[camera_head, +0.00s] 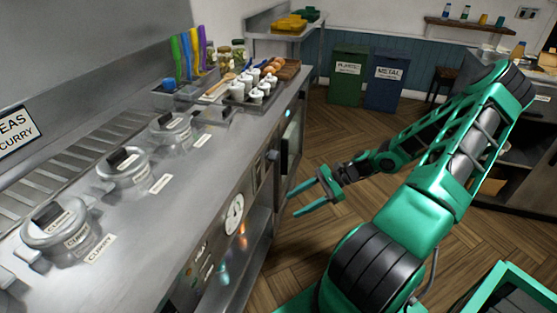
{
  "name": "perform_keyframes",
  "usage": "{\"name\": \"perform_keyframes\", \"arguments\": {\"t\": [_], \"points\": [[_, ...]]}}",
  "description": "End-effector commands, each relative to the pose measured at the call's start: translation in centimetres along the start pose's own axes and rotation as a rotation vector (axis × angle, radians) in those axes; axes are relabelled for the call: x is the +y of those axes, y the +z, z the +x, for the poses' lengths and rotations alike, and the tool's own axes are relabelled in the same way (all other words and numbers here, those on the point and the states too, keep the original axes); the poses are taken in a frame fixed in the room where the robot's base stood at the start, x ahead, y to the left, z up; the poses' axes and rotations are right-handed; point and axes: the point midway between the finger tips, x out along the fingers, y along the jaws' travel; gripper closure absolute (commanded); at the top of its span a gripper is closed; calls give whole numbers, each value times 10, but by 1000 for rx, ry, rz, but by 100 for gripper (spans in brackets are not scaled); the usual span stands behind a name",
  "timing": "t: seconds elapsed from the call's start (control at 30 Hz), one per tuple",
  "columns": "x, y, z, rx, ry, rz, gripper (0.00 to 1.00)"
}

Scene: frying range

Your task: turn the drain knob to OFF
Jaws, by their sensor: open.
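My gripper (294,203) is green and open, with nothing between its fingers. It hangs over the floor to the right of the counter front, its fingers pointing left towards the front panel and apart from it. A small dark knob-like part (272,156) sits on the panel, up and left of the gripper. A round white dial (234,215) is on the panel nearer to me. More small controls (191,270) show lower down, seen at a steep angle. I cannot read any label, so I cannot tell which is the drain knob or how it is set.
The steel counter (215,165) runs along the left, with lidded pots labelled curry (55,228), a tray of small white jars (258,92) and coloured handles (188,57). A lower shelf (245,262) lies under the panel. Green (348,75) and blue (386,80) bins stand behind. The wooden floor between is clear.

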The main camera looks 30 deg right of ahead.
Motion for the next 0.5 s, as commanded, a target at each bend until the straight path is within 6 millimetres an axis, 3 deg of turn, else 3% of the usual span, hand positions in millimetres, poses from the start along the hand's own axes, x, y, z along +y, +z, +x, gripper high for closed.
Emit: {"name": "perform_keyframes", "arguments": {"t": [0.17, 0.3, 0.5], "points": [[-41, 2, -14, -176, -212, 112, 48], [-73, 5, -39, -305, -369, 184, 48], [-102, 6, -76, -438, -524, 248, 48]]}}
